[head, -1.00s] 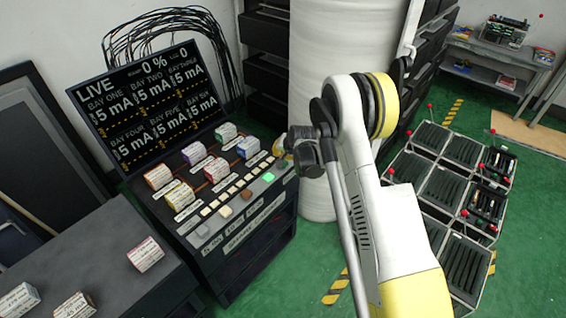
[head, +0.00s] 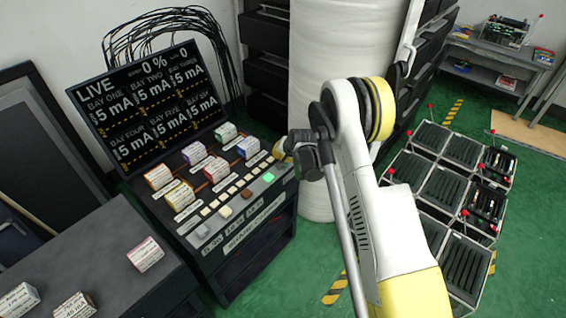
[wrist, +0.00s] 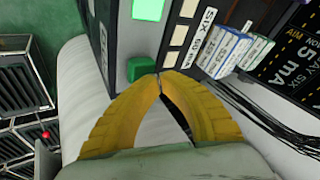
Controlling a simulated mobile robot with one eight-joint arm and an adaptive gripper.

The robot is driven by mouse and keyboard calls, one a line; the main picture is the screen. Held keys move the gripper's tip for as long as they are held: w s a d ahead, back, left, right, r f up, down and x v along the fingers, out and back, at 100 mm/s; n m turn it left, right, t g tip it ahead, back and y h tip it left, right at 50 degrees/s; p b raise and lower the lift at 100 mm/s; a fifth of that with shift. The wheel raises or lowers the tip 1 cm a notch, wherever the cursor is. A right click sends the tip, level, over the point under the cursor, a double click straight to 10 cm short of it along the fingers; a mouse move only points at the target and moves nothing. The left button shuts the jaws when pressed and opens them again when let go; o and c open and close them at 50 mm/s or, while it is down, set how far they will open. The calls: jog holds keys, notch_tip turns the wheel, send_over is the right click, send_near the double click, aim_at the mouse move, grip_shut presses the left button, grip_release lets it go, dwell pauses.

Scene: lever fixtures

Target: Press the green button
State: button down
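A dark green raised button (wrist: 140,68) is near the edge of the console (head: 262,232), and a bright green lit square (wrist: 148,8) is further along the panel. In the head view the lit green square (head: 269,177) is clear, at the right end of the front row. My gripper (wrist: 159,77) has yellow fingers with their tips together and nothing between them. The tips appear right beside the dark green button in the wrist view; I cannot tell whether they touch it. In the head view my gripper (head: 281,149) is over the console's right end, partly hidden by my wrist.
The console carries several coloured labelled blocks (head: 190,155) and rows of small pale keys. A screen (head: 150,95) stands behind it. A white wrapped column (head: 325,50) is close behind my arm. Black trays (head: 450,185) stand at the right.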

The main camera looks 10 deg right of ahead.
jog(key=shift+f, duration=0.35)
dwell(0.4)
jog(key=shift+r+p, duration=0.4)
jog(key=shift+r, duration=0.6)
jog(key=shift+r+p, duration=1.5)
jog(key=shift+r, duration=1.5)
dwell(3.2)
